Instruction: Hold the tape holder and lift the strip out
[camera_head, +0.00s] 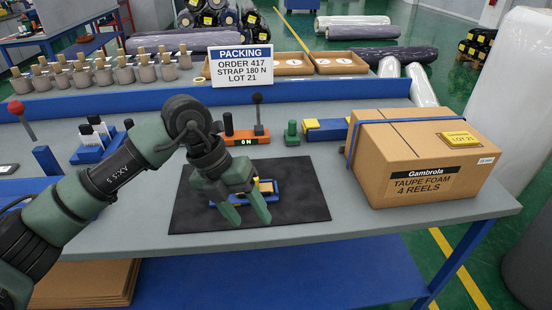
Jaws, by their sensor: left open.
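A small blue holder (244,201), which looks like the tape holder, lies on a black mat (300,205) in the middle of the bench. A tan piece (266,187) shows at its right end; I cannot tell if it is the strip. My left gripper (248,214) points down over the holder with its two green fingers spread apart. The fingers and wrist hide much of the holder. I see nothing held between them, and I cannot tell whether they touch the holder. My right gripper is not in view.
A strapped cardboard box (425,170) stands right of the mat. Behind the mat are an orange display unit (246,136) with a lever and a green knob (292,133). A blue rack (92,150) with bottles stands left. A packing sign (241,66) stands on the rear ledge.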

